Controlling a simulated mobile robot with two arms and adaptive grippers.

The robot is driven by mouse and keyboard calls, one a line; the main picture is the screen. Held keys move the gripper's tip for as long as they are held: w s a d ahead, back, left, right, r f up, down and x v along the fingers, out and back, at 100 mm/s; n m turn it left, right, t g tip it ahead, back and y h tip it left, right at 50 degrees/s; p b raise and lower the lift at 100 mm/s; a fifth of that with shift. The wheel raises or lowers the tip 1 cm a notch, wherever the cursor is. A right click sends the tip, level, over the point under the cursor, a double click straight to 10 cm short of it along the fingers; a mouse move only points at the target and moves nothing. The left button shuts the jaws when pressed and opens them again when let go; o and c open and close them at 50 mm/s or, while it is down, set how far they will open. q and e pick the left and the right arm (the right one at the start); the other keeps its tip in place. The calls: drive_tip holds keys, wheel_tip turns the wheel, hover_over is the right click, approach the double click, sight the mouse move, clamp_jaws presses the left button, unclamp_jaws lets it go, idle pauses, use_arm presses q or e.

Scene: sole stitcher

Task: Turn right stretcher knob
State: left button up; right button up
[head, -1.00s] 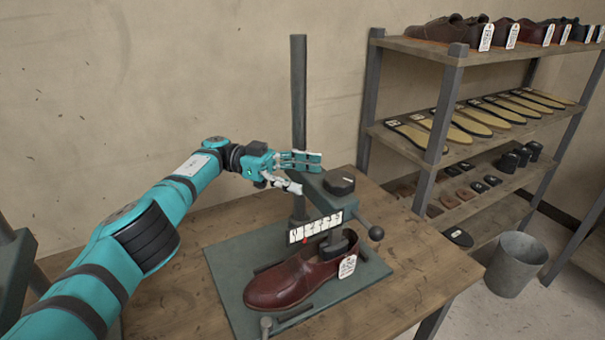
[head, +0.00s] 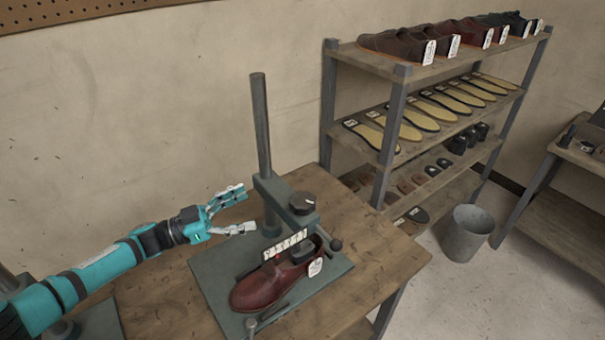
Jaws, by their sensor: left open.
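A green stretcher stands on the wooden table, with a flat base plate (head: 211,275), an upright post (head: 261,130) and a head carrying a dark round knob (head: 302,202) on top. A smaller ball-ended handle (head: 335,244) sticks out at its right. A dark red shoe (head: 262,288) with a white tag lies on the plate under the head. My left gripper (head: 243,210) is open and empty, left of the post and apart from the knob, its fingers pointing right. My right gripper is not in view.
The wooden table (head: 385,262) has free room right of the stretcher. A shelf rack (head: 388,130) with shoes, soles and heels stands behind at right. A grey bucket (head: 467,232) is on the floor, and another bench (head: 570,190) is at far right.

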use_arm(q)
drive_tip(key=s+a+n+t+y+p, duration=0.1)
drive_tip(key=s+n+t+y+p, duration=0.15)
drive_tip(key=s, duration=0.35)
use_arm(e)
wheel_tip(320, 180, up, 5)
use_arm(q)
drive_tip(key=b, duration=0.4)
approach(303, 202)
drive_tip(key=x, duration=0.3)
drive_tip(key=f+x, duration=0.1)
drive_tip(key=x, duration=0.5)
drive_tip(key=shift+w+f, duration=0.15)
drive_tip(key=shift+w, duration=0.3)
drive_tip(key=shift+w+d, duration=0.3)
drive_tip(key=shift+d, duration=0.2)
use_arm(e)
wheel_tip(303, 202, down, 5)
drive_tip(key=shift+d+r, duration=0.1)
use_arm(q)
drive_tip(key=c, duration=1.2)
drive_tip(key=shift+g, duration=0.25)
drive_tip(key=shift+b, duration=0.3)
